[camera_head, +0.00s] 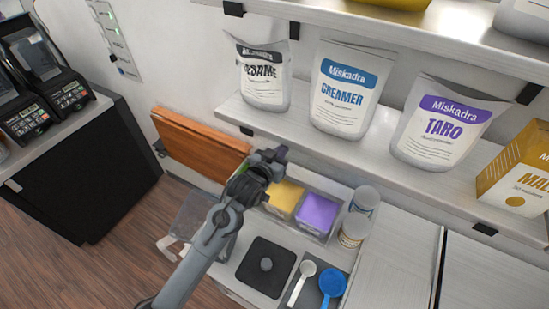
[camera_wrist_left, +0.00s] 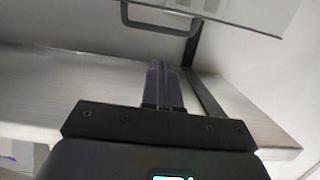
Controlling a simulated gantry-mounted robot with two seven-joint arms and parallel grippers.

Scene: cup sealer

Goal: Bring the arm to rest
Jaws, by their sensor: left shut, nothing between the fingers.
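My left arm comes in from the lower left in the head view. Its gripper (camera_head: 272,156) is held up in front of the wall, above the back of the counter and close to the brown wooden board. In the left wrist view the two dark fingers (camera_wrist_left: 163,85) lie together, with nothing between them. Behind them in that view is a pale shelf-like surface (camera_wrist_left: 60,85), and a dark handle or bracket shows above. My right gripper is in neither view.
Shelves hold sesame (camera_head: 262,75), creamer (camera_head: 340,90) and taro (camera_head: 443,125) bags. A bin with yellow and purple contents (camera_head: 318,213), jars (camera_head: 354,230), a white scoop (camera_head: 301,284) and a blue scoop (camera_head: 331,285) are on the counter. Card terminals (camera_head: 25,115) stand left.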

